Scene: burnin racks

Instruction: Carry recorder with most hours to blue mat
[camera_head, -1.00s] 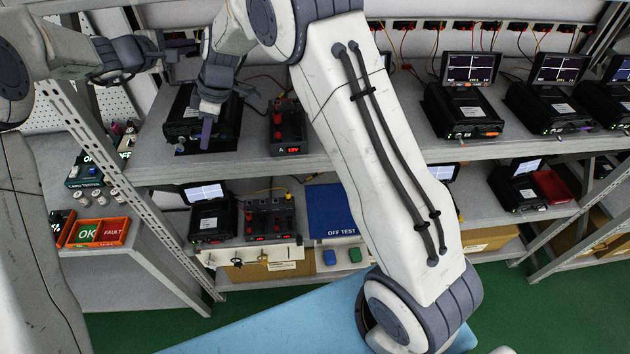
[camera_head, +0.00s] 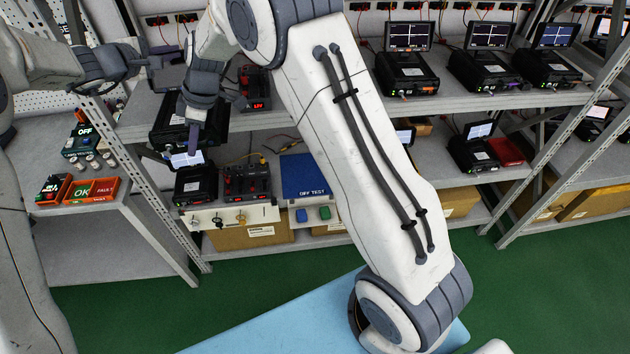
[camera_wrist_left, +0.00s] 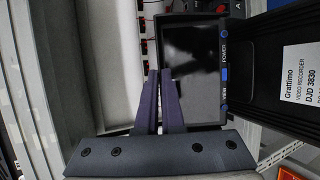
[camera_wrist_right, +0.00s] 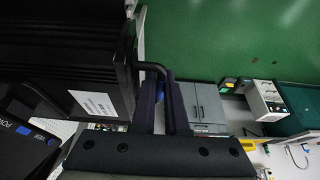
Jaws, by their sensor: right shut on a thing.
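The black recorder (camera_head: 165,128) hangs from my right gripper (camera_head: 193,137), in front of the left bay's upper shelf edge. In the right wrist view the right fingers (camera_wrist_right: 163,105) are shut on its dark bar handle (camera_wrist_right: 154,68). My left gripper (camera_head: 152,60) is near the left post, beside the recorder; its fingers (camera_wrist_left: 159,100) look closed together, with nothing seen between them. The left wrist view shows a recorder with a dark screen (camera_wrist_left: 190,60) and the label DJD 3830 (camera_wrist_left: 302,73). A blue mat marked OFF TEST (camera_head: 305,175) lies on the lower shelf.
Several recorders with lit screens (camera_head: 407,72) stand on the upper shelf at right. A small recorder (camera_head: 196,184) and red-lit supplies (camera_head: 247,182) sit left of the mat. Blue and green blocks (camera_head: 301,214) are below it. A slotted post (camera_head: 135,165) stands left. The mat looks clear.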

